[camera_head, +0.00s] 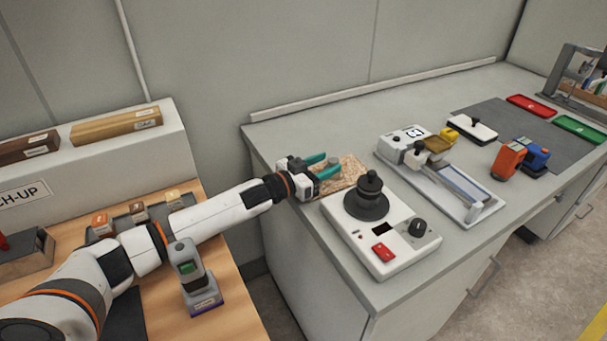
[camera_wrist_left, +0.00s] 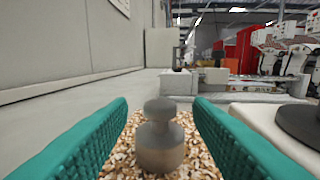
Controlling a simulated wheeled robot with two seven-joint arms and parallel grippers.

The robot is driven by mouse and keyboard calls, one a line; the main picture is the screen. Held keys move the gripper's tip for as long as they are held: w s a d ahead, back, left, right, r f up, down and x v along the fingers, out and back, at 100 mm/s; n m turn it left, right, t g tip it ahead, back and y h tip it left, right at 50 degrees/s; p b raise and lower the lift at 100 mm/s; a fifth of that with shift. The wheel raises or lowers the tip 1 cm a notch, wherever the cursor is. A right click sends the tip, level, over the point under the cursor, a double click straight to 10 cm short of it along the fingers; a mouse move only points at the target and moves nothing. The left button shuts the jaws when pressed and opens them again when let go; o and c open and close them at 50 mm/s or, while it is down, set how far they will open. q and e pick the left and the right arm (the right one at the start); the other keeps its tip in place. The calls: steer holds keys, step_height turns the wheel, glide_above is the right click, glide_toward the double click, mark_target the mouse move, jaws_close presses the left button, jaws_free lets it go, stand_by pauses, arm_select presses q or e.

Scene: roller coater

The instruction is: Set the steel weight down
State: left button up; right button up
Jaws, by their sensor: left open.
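The steel weight (camera_wrist_left: 160,138) is a grey knobbed cylinder. It stands upright on a speckled cork-like mat (camera_wrist_left: 118,158) in the left wrist view. My left gripper (camera_head: 327,172) has teal fingers, which are open on either side of the weight, with a gap showing on both sides. In the head view the weight (camera_head: 333,161) is small and partly hidden by the fingers. The mat (camera_head: 352,172) lies on the grey bench, left of the white device. My right gripper is not in view.
A white device with a black knobbed disc (camera_head: 368,195) and red button stands close to the right of the mat. Further right is a roller coater tray (camera_head: 455,190). The wall is behind.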

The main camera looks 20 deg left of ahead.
arm_select(q)
steer(key=v, duration=0.8)
steer(key=shift+a+f+b, duration=0.1)
steer(key=shift+b, duration=0.3)
steer(key=shift+s+a, duration=0.2)
steer(key=shift+s, duration=0.25)
